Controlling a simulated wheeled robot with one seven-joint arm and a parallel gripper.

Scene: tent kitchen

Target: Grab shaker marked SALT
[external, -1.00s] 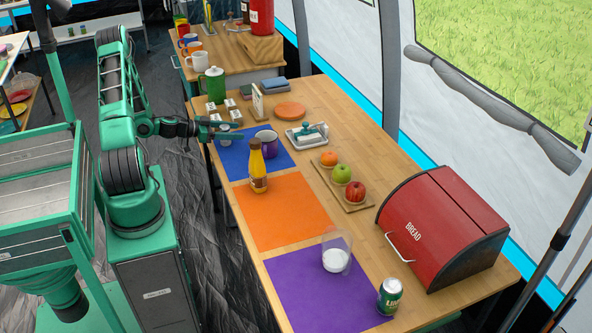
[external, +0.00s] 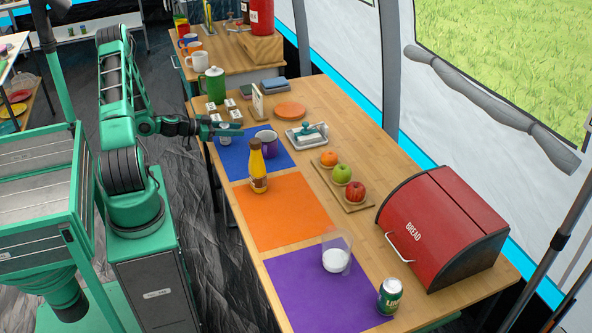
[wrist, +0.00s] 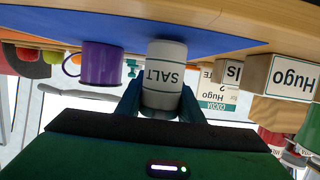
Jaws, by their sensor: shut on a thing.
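The shaker marked SALT (wrist: 164,72) is a white cylinder with dark lettering. It appears upside down in the wrist view, as the whole scene does there. My gripper (wrist: 160,102) is shut on it, with a green finger on each side. In the external view my gripper (external: 222,131) is at the far left of the table, over the blue mat (external: 265,162). The shaker is small and partly hidden by the fingers there. I cannot tell clearly whether its base touches the mat.
A purple mug (external: 266,143) stands just right of my gripper, and a sauce bottle (external: 258,168) stands nearer the camera. Small labelled blocks (wrist: 285,76) and a green pot (external: 214,85) stand behind. A butter dish (external: 306,136) is farther right. The orange mat (external: 285,215) is mostly clear.

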